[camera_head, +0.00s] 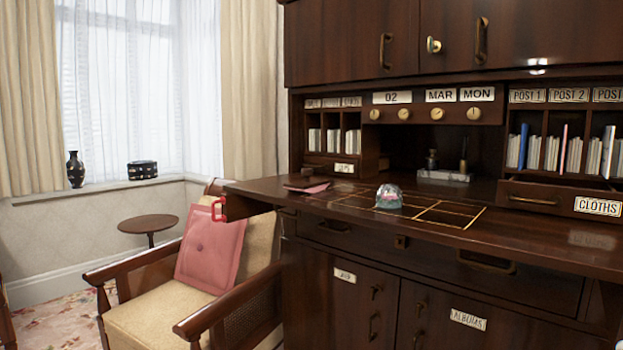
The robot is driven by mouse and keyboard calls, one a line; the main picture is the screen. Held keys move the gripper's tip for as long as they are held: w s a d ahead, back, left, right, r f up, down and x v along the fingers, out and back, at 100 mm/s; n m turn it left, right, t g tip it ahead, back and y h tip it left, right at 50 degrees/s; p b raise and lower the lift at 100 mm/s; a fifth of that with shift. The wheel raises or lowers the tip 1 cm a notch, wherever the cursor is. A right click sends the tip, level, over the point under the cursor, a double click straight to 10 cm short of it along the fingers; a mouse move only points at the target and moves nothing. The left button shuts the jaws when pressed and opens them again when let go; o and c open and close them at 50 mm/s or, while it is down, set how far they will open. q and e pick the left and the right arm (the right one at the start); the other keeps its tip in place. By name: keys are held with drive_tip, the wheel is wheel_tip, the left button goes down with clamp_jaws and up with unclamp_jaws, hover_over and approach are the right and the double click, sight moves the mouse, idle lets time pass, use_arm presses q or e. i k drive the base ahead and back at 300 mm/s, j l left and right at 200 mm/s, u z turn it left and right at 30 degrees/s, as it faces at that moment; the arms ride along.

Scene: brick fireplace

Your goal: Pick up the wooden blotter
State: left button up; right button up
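No object can be clearly identified as the wooden blotter. A small, low, dark reddish-brown item with a pink flat piece (306,185) lies on the left part of the dark wooden desk top (530,238). It may be the blotter, but it is too small to tell. A clear glass dome (389,196) sits near the middle of the desk on a grid of gold lines. Neither my left nor my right gripper is in view.
An armchair (165,303) with a pink cushion (211,252) stands left of the desk. A round side table (148,224) is behind it. A red handle-like piece (218,209) shows at the desk's left end. An inkstand (443,175) stands at the back.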

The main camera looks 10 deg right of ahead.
sight(309, 184)
drive_tip(key=i+j+z, duration=0.1)
drive_tip(key=i+z, duration=0.2)
drive_tip(key=i+j+z, duration=0.2)
drive_tip(key=i+z, duration=0.15)
drive_tip(key=i, duration=0.15)
drive_tip(key=i+j+z, duration=0.3)
drive_tip(key=i, duration=0.05)
